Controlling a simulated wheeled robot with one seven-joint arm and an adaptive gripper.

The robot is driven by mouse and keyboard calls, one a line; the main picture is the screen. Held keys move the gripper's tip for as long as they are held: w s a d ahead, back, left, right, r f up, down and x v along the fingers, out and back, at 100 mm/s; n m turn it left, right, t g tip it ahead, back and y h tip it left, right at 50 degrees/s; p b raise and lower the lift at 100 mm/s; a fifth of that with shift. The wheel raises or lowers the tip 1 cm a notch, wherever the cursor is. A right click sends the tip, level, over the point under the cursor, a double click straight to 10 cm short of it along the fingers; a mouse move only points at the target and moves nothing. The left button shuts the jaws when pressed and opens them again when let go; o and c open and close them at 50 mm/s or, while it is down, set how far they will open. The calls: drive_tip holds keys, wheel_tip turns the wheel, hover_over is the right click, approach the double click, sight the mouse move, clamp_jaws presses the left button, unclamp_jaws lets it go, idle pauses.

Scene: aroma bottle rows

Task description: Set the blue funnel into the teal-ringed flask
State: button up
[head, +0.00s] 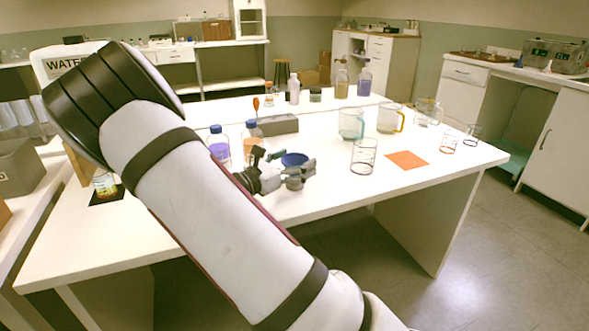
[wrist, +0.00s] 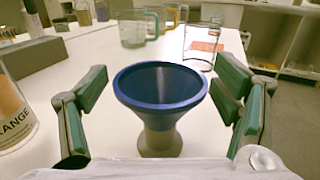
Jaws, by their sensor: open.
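The blue funnel (wrist: 160,84) stands upright, wide mouth up, between the two fingers of my gripper (wrist: 165,90). Its lower part meets a grey-beige base (wrist: 159,143) on the white table. In the head view the funnel's blue rim (head: 294,159) shows just behind my gripper (head: 297,173). My gripper is open, with a gap on both sides of the funnel. I cannot pick out a teal-ringed flask for certain. A small flask with yellow contents (head: 104,184) stands on a black mat at the left, but no ring is clear on it.
A clear beaker (head: 363,156) stands right of the funnel, near an orange square (head: 407,159). Beakers with teal (head: 351,124) and yellow (head: 389,118) handles stand behind. An orange-labelled bottle (wrist: 14,115) is close left of my gripper. The table's front right is clear.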

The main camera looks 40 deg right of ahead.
drive_tip(key=c, duration=1)
drive_tip(key=shift+r, duration=0.1)
